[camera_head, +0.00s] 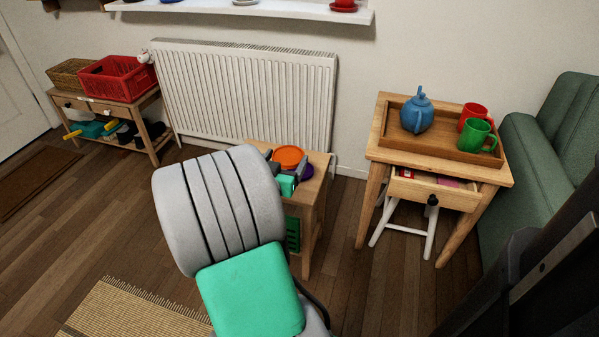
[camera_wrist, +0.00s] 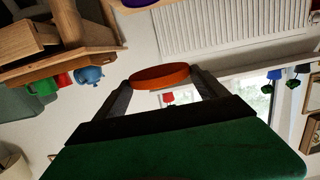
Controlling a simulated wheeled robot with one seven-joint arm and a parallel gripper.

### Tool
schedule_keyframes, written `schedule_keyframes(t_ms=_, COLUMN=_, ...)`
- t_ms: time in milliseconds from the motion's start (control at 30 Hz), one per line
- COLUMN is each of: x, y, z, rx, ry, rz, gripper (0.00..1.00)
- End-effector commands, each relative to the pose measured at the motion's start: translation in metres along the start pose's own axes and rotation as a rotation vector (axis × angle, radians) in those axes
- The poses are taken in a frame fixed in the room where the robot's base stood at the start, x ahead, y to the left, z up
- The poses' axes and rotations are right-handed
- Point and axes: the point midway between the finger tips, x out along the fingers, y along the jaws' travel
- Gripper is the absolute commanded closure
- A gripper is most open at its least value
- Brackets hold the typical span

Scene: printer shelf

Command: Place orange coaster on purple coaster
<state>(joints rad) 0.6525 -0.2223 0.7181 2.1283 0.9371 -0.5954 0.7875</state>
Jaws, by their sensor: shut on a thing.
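The orange coaster (camera_head: 289,155) is a flat round disc held between the two dark fingers of my gripper (camera_head: 286,164). In the wrist view, which looks upside down, the orange coaster (camera_wrist: 160,76) sits between the fingertips of my gripper (camera_wrist: 161,79). The purple coaster (camera_head: 307,171) lies on the small wooden table and is partly hidden behind my gripper and the orange coaster. In the wrist view only a part of the purple coaster (camera_wrist: 138,3) shows at the top edge. The orange coaster appears apart from it, above the table.
The small wooden table (camera_head: 318,160) stands before a white radiator (camera_head: 245,95). To the right, a bigger table (camera_head: 379,141) bears a tray (camera_head: 450,150) with a blue teapot (camera_head: 417,112), a red mug (camera_head: 472,114) and a green mug (camera_head: 478,135). Its drawer (camera_head: 430,190) is open.

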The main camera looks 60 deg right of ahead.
Motion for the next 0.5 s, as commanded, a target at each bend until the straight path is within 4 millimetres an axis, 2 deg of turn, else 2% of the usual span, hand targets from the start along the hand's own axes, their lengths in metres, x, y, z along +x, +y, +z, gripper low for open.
schedule_keyframes(t_ms=67, x=0.006, y=0.009, z=0.001, rx=0.004, ry=-0.001, rz=0.024, gripper=0.57)
schedule_keyframes(t_ms=167, x=0.024, y=0.010, z=0.007, rx=0.005, ry=-0.001, rz=0.030, gripper=0.57)
schedule_keyframes(t_ms=433, x=0.105, y=0.009, z=0.034, rx=0.004, ry=-0.002, rz=0.027, gripper=0.57)
schedule_keyframes(t_ms=500, x=0.120, y=0.008, z=0.052, rx=0.001, ry=-0.003, rz=0.025, gripper=0.57)
